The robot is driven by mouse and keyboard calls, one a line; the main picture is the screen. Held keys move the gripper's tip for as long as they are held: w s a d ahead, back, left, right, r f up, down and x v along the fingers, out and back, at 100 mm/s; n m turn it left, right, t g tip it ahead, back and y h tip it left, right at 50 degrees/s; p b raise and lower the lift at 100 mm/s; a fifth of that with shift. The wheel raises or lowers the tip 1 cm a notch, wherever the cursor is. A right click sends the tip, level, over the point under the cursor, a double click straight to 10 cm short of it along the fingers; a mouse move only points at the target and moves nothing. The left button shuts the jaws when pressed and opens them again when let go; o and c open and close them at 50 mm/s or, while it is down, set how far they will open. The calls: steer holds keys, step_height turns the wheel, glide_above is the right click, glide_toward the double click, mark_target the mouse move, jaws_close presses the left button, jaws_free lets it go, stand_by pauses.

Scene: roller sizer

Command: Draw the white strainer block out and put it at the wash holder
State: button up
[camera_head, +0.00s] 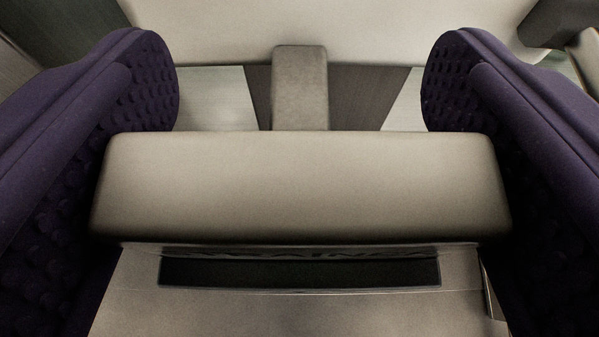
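The white strainer block (300,187) shows as a wide, pale beige, rounded bar across the middle of the view. My gripper (300,90) has two purple fingers with bumpy pads, one on each side of the block. The block spans the room between the pads, with no clear gap at either end, so the gripper appears shut on it. A narrower grey bar (301,88) stands just beyond the block's far edge; whether it is joined to the block is unclear. The wash holder cannot be made out.
A dark slot (300,272) lies in a pale panel (300,315) just below the block in the picture. Lettering along the slot's upper edge is partly hidden by the block. A pale curved surface (345,25) lies beyond the fingertips, and a dark part (560,22) shows at top right.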

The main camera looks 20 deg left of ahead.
steer(key=shift+c, duration=0.5)
steer(key=shift+r, duration=0.1)
step_height(320, 180, up, 10)
steer(key=p, duration=0.3)
